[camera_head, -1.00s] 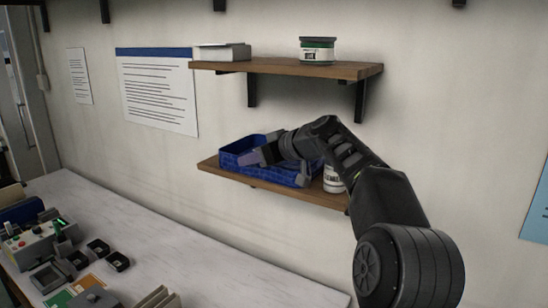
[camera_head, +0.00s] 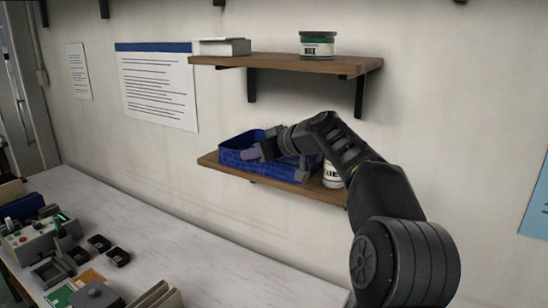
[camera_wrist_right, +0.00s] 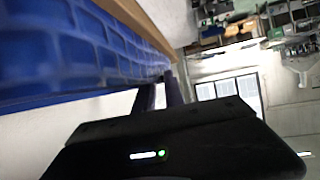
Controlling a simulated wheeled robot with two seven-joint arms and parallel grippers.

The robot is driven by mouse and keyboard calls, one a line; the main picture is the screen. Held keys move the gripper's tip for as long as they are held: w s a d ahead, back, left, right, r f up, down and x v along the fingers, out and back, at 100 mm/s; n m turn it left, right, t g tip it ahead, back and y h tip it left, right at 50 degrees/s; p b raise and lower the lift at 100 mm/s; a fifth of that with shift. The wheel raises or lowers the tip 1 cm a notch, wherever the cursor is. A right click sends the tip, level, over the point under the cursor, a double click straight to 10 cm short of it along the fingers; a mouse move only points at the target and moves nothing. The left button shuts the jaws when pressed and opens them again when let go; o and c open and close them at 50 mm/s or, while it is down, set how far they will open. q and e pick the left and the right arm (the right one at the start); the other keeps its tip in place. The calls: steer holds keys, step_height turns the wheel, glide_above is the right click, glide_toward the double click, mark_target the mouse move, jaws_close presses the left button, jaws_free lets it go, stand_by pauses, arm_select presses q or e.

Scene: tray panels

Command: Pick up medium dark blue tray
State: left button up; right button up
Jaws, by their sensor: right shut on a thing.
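The dark blue tray (camera_head: 232,156) sits on the lower wooden shelf, its front side facing me. My left gripper is out of view.
A white jar (camera_head: 332,177) stands close to the right of the tray, partly behind my arm. The upper shelf (camera_head: 300,65) hangs above, bearing a green-and-white jar (camera_head: 317,43) and a pale box (camera_head: 224,46). The workbench (camera_head: 190,250) below is clear on its right part.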

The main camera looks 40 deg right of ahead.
jaws_close()
stand_by(0.8)
stand_by(0.4)
steer(key=shift+a+r+b, duration=0.15)
steer(key=shift+r+b, duration=0.15)
steer(key=shift+b, duration=0.15)
step_height(320, 180, up, 6)
steer(key=s+a+b, duration=0.2)
steer(key=a+b, duration=0.2)
steer(key=a, duration=0.5)
steer(key=s+a+b, duration=0.3)
steer(key=a+b, duration=0.1)
steer(key=a, duration=0.6)
steer(key=shift+s+r+b, duration=0.25)
steer(key=shift+s+b, duration=0.05)
steer(key=shift+f, duration=0.15)
